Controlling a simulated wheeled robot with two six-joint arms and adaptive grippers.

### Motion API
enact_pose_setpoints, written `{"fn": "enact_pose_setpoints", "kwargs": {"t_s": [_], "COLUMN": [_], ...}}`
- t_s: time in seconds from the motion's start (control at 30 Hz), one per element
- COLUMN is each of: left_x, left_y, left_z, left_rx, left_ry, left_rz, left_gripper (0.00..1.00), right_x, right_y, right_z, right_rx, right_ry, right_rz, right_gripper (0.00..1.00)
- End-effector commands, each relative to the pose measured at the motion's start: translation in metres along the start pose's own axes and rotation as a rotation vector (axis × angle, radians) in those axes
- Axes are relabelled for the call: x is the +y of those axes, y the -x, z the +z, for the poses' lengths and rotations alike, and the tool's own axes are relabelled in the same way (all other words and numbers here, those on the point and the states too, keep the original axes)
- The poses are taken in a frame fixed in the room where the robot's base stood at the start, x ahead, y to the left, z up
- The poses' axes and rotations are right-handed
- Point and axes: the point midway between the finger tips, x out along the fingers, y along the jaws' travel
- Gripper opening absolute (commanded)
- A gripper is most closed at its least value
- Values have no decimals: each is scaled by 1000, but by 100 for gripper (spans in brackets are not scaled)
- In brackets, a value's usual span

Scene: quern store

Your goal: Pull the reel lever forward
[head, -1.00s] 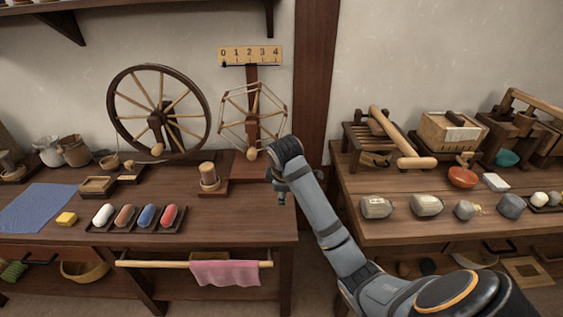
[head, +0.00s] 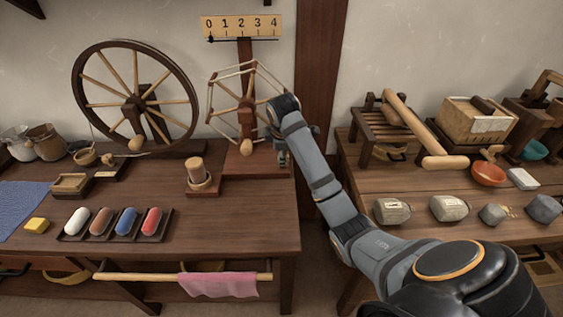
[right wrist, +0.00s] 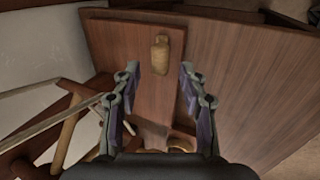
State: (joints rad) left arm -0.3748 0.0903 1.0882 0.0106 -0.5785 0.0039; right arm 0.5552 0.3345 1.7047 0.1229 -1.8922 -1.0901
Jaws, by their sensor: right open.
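The reel (head: 240,105) stands at the back of the left table, a light wooden frame with a handle (head: 246,147) at its front, on a reddish wooden base (head: 248,165). In the right wrist view, a tan wooden knob (right wrist: 160,52) stands up from a base plate (right wrist: 135,90); it looks like the reel lever. In the head view my arm hides it. My right gripper (head: 283,155) is just right of the reel. In the wrist view the gripper (right wrist: 160,72) is open, its fingertips apart on both sides of the line to the knob, touching nothing visible.
A number scale (head: 241,27) from 0 to 4 is above the reel, its pointer near 0. A spinning wheel (head: 135,100) stands left. A spool (head: 197,172) and a tray of coloured rolls (head: 112,223) are in front. The right table (head: 380,185) holds stones and tools.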

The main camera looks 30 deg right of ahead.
Motion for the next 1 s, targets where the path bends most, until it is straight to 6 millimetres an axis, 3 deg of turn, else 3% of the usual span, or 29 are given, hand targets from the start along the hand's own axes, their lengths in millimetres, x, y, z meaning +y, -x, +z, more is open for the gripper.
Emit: {"fn": "enact_pose_setpoints", "kwargs": {"t_s": [0.03,0.2,0.6,0.9,1.0], "left_x": [0,0,1,0,0], "left_y": [-1,1,4,3,3], "left_z": [-4,-13,-16,-16,-16], "left_rx": [4,6,7,7,6], "left_ry": [0,0,0,0,0], "left_rz": [0,0,1,0,0], "left_gripper": [40,40,40,40,40], "right_x": [-1,0,0,0,0], "right_y": [-12,-36,-45,-44,-44], "right_z": [0,0,0,0,0], "right_rx": [-1,1,1,1,1], "right_ry": [0,0,0,0,0], "right_rz": [-2,0,1,1,1], "right_gripper": [43,43,42,1,0]}}
